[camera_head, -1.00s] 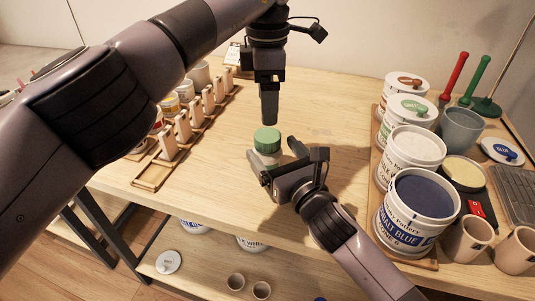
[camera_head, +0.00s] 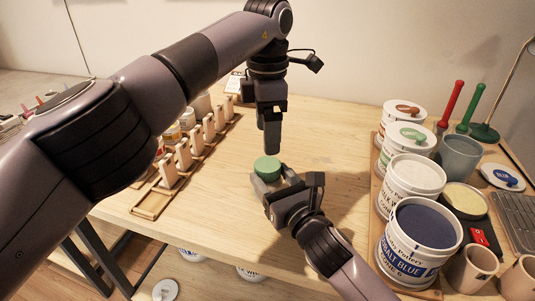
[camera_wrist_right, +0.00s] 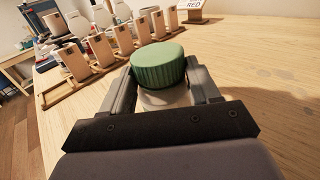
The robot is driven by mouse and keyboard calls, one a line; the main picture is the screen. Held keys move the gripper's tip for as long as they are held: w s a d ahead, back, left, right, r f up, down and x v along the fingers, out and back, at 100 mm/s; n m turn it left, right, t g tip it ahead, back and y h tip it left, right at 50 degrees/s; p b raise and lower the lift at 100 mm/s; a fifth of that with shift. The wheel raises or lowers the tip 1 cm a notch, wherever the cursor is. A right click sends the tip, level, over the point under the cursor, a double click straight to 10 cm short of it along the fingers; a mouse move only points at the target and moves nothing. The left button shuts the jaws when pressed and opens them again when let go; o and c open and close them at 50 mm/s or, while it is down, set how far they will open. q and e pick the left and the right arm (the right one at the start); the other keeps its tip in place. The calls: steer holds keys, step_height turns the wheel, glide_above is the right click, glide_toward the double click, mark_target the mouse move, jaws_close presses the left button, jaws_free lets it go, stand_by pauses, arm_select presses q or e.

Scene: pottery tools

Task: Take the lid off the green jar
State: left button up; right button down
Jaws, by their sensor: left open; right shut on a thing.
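The jar with a ribbed green lid (camera_head: 267,166) stands upright on the wooden table. In the right wrist view the green lid (camera_wrist_right: 158,67) sits on top of the pale jar body (camera_wrist_right: 165,98), between my right fingers. My right gripper (camera_head: 276,183) is shut on the jar body, below the lid, and hides most of that body in the head view. My left gripper (camera_head: 272,143) is open and empty. It points straight down just above and behind the lid in the head view, and its fingers overlap each other there.
A wooden rack of upright pale test tiles (camera_head: 184,155) stands to the left. On the right, a board carries several glaze buckets, such as the cobalt blue one (camera_head: 412,262), with cups (camera_head: 472,270) beside it. The table middle around the jar is clear.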

mark_target(267, 163)
arm_select(q)
steer(key=n, duration=0.3)
steer(key=shift+f, duration=4)
steer(key=shift+c, duration=0.3)
steer(key=c, duration=1)
steer(key=shift+n, duration=1.5)
steer(key=shift+r, duration=0.25)
arm_select(e)
steer(key=shift+f, duration=0.1)
arm_select(q)
steer(key=shift+r, duration=0.9)
steer(key=shift+r, duration=0.1)
